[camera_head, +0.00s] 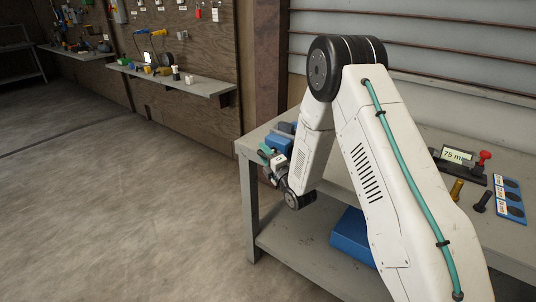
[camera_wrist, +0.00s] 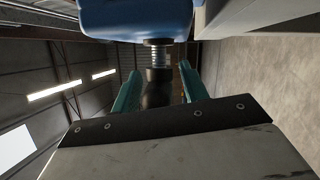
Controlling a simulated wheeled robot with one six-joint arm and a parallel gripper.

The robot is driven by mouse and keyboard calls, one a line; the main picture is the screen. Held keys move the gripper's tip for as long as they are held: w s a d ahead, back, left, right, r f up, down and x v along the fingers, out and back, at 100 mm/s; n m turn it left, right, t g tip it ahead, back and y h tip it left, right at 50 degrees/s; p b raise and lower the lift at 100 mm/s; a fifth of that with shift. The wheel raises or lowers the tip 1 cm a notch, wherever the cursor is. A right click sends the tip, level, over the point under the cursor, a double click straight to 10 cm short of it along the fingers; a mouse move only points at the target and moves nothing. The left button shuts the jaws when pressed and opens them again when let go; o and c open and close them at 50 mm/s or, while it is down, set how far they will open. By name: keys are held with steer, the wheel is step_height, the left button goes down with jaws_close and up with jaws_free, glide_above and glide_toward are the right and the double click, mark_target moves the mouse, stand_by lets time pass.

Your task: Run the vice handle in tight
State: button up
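The blue vice (camera_head: 280,144) is at the near-left end of the grey workbench, partly hidden behind my arm and gripper. Its blue body (camera_wrist: 140,18) fills the top of the wrist view, with a short length of bare threaded screw (camera_wrist: 157,56) below it. The dark vice handle (camera_wrist: 157,88) sits at the end of the screw, its lower part hidden by my gripper's housing. My gripper (camera_head: 266,154) is at the vice; in the wrist view its teal fingers (camera_wrist: 158,76) stand on both sides of the handle, seemingly with narrow gaps. The gripper looks open around it.
The workbench (camera_head: 247,147) carries a "75 m" display (camera_head: 456,155) with a red knob, a brass-coloured piece, a dark piece and a blue card (camera_head: 510,200) at right. A blue box (camera_head: 352,237) lies on its lower shelf. The floor at left is clear.

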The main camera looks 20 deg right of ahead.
steer(key=shift+d, duration=0.15)
steer(key=v, duration=0.7)
steer(key=shift+s, duration=0.4)
steer(key=shift+d, duration=0.1)
